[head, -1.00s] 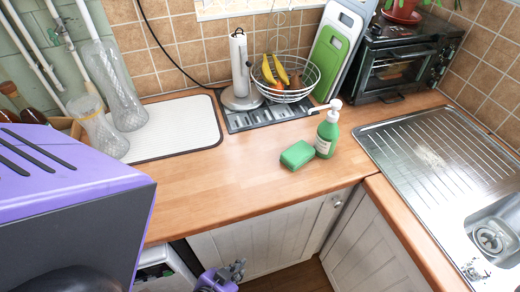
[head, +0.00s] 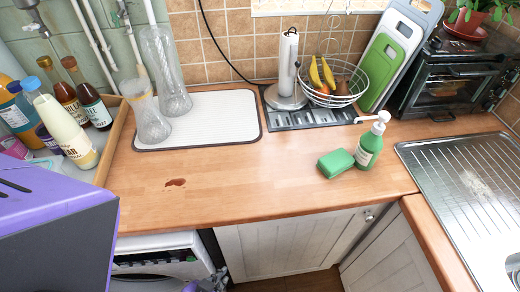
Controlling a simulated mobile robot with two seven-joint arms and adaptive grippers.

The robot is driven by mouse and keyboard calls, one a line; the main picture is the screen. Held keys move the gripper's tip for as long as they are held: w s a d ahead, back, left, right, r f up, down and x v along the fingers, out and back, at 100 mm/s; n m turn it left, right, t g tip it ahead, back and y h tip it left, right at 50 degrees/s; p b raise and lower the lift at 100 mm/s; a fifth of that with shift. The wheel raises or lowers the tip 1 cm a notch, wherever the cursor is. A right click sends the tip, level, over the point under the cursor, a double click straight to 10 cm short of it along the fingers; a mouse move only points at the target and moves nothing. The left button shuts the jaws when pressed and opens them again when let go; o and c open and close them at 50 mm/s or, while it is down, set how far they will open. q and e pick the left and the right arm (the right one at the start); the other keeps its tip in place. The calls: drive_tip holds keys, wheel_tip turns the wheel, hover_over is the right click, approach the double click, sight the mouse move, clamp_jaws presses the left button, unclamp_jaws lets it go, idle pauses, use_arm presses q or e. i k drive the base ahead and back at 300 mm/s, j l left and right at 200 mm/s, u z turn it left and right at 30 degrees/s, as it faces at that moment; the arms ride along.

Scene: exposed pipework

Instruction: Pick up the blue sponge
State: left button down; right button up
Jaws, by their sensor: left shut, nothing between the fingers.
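A green block-shaped sponge (head: 336,163) lies on the wooden counter (head: 250,190), just left of a green pump bottle (head: 370,145) with a white top. The two are very close; I cannot tell if they touch. No blue sponge shows. My left gripper (head: 208,283) is only partly in view at the bottom edge, low in front of the cabinets and below the counter top. It is shut and empty, well away from the sponge. My right gripper is out of view.
A brown-red spill (head: 175,183) marks the counter. A white drying mat (head: 200,118) holds two glass vases. A wooden tray of bottles (head: 112,140) stands left, a fruit basket (head: 335,90) behind, a steel sink (head: 470,190) right. The counter left of the sponge is mostly clear.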

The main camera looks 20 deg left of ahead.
sight(335, 164)
drive_tip(key=l+u, duration=0.1)
drive_tip(key=u, duration=0.2)
drive_tip(key=k+l+u, duration=0.1)
drive_tip(key=u, duration=0.2)
drive_tip(key=k+l+u, duration=0.15)
drive_tip(key=k+l+z, duration=0.1)
drive_tip(key=z, duration=0.3)
drive_tip(key=k+l+z, duration=0.2)
drive_tip(key=z, duration=0.25)
drive_tip(key=k, duration=0.05)
